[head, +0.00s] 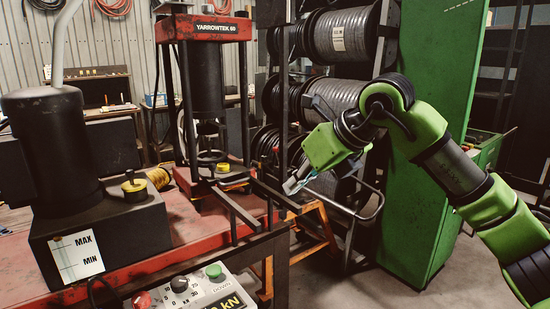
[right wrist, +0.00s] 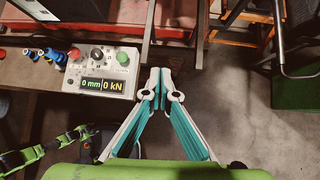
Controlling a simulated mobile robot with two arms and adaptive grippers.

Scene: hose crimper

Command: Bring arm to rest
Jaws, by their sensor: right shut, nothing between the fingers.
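My right arm comes in from the right in the head view, green and black. Its gripper (head: 297,182) is held in the air just right of the crimper press (head: 209,75), near the press's dark front rails. In the right wrist view the gripper (right wrist: 160,78) points toward the bench edge, its two grey and teal fingers meeting at the tips with nothing between them. It is shut and empty, apart from the control box. My left gripper does not show in either view.
The control box (right wrist: 104,73) sits on the bench front, its display reading 0 mm and 0 kN. A black pump (head: 60,150) stands on the red bench (head: 180,235). Hose reels (head: 340,35) and a green cabinet (head: 430,120) stand behind my arm. Open floor lies at the right.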

